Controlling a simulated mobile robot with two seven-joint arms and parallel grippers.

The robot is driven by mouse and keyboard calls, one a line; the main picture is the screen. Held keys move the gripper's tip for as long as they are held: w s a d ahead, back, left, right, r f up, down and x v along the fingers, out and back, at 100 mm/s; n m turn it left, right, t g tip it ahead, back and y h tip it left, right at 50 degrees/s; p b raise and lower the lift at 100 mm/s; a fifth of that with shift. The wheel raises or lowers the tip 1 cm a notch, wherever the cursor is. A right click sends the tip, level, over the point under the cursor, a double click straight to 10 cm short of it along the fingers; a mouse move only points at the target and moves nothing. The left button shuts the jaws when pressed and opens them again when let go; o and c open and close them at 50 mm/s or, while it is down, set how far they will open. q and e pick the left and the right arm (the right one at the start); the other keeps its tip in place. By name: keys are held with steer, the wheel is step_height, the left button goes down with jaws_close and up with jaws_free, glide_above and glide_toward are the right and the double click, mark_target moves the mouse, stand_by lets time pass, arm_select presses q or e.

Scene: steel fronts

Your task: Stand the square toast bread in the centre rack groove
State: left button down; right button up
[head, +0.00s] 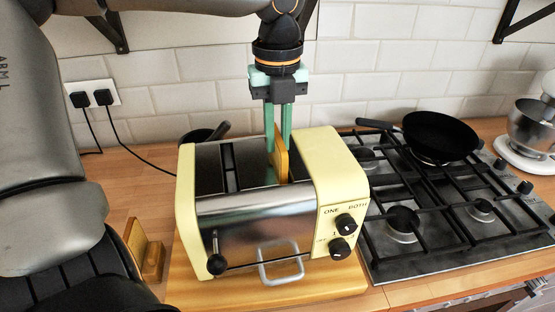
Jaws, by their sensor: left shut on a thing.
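The square toast bread (282,158) is a golden-brown slice standing upright, seen nearly edge-on, at the right-hand slot of the toaster (255,218). Its lower part is hidden in or behind the toaster top. My left gripper (279,140) reaches down from above with green fingers, shut on the slice. A wooden piece (152,260) at the lower left, beside the toaster, may be part of the rack. My own arm parts hide much of it, and no centre groove can be made out. My right gripper is not in view.
The cream and steel toaster stands on a wooden board (330,285). A gas hob (400,220) with a black pan (440,135) lies to the right, a stand mixer (530,130) beyond. A small dark pan (200,134) is behind the toaster. A tiled wall closes the back.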

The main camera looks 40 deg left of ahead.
arm_select(q)
steer(key=shift+r+p, duration=1.9)
steer(key=shift+r, duration=2.6)
steer(key=shift+f, duration=0.1)
